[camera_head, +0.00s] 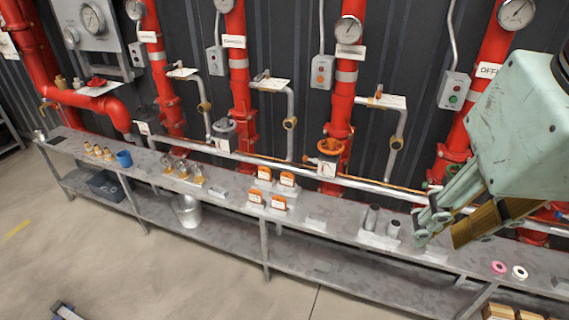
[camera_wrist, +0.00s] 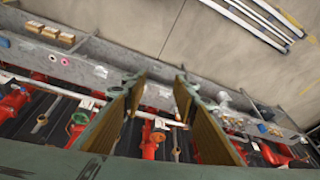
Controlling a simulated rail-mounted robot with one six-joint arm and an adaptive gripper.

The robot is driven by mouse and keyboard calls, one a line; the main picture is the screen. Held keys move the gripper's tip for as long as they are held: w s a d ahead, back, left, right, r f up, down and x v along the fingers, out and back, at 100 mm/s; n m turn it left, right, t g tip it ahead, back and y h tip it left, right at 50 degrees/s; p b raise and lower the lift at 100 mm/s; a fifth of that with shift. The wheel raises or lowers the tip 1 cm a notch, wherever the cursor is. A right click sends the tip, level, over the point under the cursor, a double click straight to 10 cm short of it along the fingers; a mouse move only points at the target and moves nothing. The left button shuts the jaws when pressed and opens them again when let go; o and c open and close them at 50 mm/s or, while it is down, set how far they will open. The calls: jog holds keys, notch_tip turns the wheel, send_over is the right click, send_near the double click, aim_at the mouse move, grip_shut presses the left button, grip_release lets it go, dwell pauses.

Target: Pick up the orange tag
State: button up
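Several orange tags with white label faces stand in a small group on the grey bench, left of my gripper in the head view: one at the back left (camera_head: 264,173), one at the back right (camera_head: 287,179), one at the front left (camera_head: 256,196) and one at the front right (camera_head: 279,203). My gripper (camera_head: 438,238) is at the right, apart from the tags and above the bench. In the wrist view, my gripper (camera_wrist: 160,80) has its two brown-padded fingers spread, with nothing held between them. The tags are not clear in the wrist view.
The long bench (camera_head: 225,190) runs below red pipes (camera_head: 240,80) with valves and gauges. Two grey cylinders (camera_head: 371,217) stand near my gripper. A pink ring (camera_head: 498,267) and a white ring (camera_head: 519,272) lie right. A blue cup (camera_head: 124,159) and brass fittings stand left.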

jog(key=w+a+m+g+y, duration=0.15)
jog(key=w+a, duration=0.25)
jog(key=w, duration=0.6)
jog(key=w+a+m+t+y, duration=0.1)
jog(key=w+a+m, duration=0.2)
jog(key=w, duration=0.7)
jog(key=m+g+y, duration=0.1)
jog(key=m+y, duration=0.2)
jog(key=m, duration=1.4)
send_over(282, 197)
jog(key=s+d, duration=0.2)
jog(key=d, duration=0.4)
notch_tip(282, 197, down, 49)
jog(key=shift+a, duration=0.25)
jog(key=shift+f, duration=0.15)
jog(key=shift+b+x, duration=0.65)
jog(key=shift+x, duration=3.55)
jog(key=shift+a, duration=0.15)
